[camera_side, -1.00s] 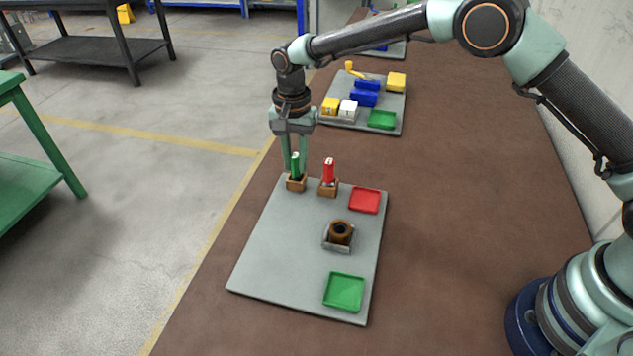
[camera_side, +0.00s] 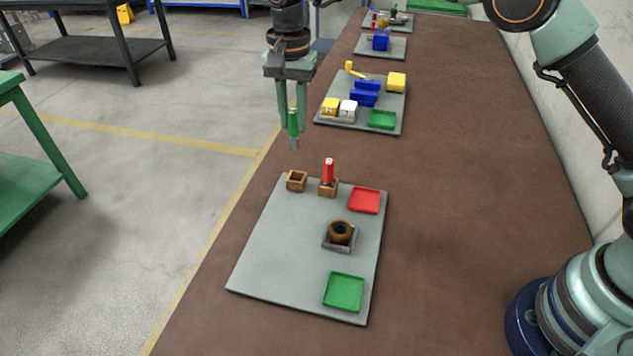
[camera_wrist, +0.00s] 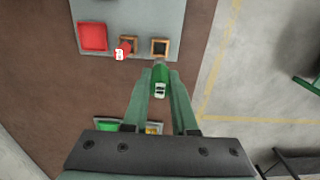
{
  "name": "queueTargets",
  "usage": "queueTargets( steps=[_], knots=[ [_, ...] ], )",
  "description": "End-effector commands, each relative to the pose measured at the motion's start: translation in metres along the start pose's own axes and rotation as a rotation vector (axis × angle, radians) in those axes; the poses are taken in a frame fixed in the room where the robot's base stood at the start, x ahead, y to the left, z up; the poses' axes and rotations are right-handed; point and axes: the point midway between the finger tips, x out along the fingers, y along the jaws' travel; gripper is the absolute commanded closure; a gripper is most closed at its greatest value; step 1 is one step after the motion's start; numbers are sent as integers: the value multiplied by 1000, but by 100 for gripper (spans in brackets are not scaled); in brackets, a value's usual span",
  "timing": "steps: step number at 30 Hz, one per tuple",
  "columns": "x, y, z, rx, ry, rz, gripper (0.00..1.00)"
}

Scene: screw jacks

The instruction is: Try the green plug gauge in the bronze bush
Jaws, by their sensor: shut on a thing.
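My gripper (camera_side: 292,110) is shut on the green plug gauge (camera_side: 293,122) and holds it upright in the air, with its grey lower end pointing down. The gauge also shows between my fingers in the wrist view (camera_wrist: 160,80). Its wooden holder (camera_side: 297,180) stands empty on the grey board, below my gripper. The bronze bush (camera_side: 341,232) sits in a grey block near the middle right of the board, bore facing up. It is out of the wrist view. The red plug gauge (camera_side: 329,171) stands upright in its own wooden holder (camera_side: 328,188).
The grey board (camera_side: 275,250) also carries a red tray (camera_side: 365,200) and a green tray (camera_side: 344,291), both empty. Another board (camera_side: 390,127) with blue, yellow and white parts lies behind. The board's left part is clear.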

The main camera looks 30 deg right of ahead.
Motion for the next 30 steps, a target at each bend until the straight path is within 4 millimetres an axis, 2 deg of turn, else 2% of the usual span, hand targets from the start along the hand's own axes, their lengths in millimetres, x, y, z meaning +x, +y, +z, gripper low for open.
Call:
queueTargets(
  steps=[1,6,9,13,21,30],
  knots=[
    [-17,-1,0,0,3,-7,100],
    [-60,-1,0,0,2,-5,100],
    [-76,-1,0,0,1,-3,100],
    [-88,-1,0,0,1,-2,100],
    [-93,2,7,-2,-1,1,100],
    [-69,19,38,-3,-1,2,100]
  ],
)
